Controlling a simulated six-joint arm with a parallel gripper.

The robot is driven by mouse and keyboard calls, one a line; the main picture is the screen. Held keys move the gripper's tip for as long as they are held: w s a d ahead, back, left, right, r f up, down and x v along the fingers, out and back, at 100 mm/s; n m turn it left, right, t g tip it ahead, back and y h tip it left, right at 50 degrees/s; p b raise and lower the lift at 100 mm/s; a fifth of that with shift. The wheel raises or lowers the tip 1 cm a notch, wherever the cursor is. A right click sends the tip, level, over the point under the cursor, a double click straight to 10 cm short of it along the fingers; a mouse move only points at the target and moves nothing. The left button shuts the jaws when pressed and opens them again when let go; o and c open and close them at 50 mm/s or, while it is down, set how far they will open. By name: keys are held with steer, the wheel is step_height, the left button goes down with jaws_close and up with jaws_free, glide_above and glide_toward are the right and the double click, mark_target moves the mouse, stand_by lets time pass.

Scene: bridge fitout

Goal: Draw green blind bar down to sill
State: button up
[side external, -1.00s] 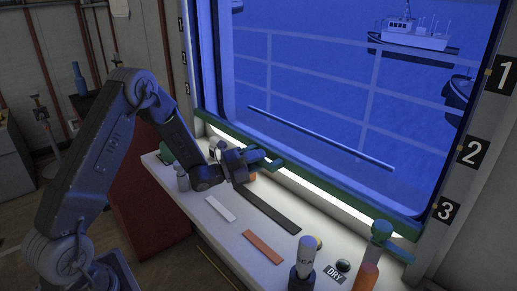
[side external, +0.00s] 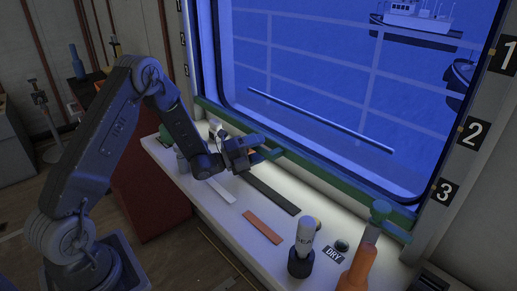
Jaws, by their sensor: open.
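The green blind bar (side external: 341,182) runs across the bottom of the window, low over the white sill counter, below the plate marked 3 (side external: 443,192). A lit strip shows beneath it. A short green tab (side external: 274,153) sticks out from the bar near its left part. My gripper (side external: 256,146) is open, close to this tab on its left, with its fingers pointing right toward the bar. Nothing is seen held in it. The gripper's body hides part of the bar's left side, and I cannot tell whether the fingers touch the bar.
On the counter (side external: 190,178) lie a dark strip (side external: 270,194), a white strip (side external: 220,190) and an orange strip (side external: 262,227). A white bottle (side external: 304,240) and an orange bottle (side external: 358,270) stand at the front right, by a DRY label (side external: 334,254). Small items crowd the left end.

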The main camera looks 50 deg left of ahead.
steer(key=shift+o, duration=0.3)
steer(key=shift+v, duration=3.25)
steer(key=shift+s+a+f, duration=0.1)
steer(key=shift+s+f, duration=0.05)
steer(key=shift+s, duration=0.15)
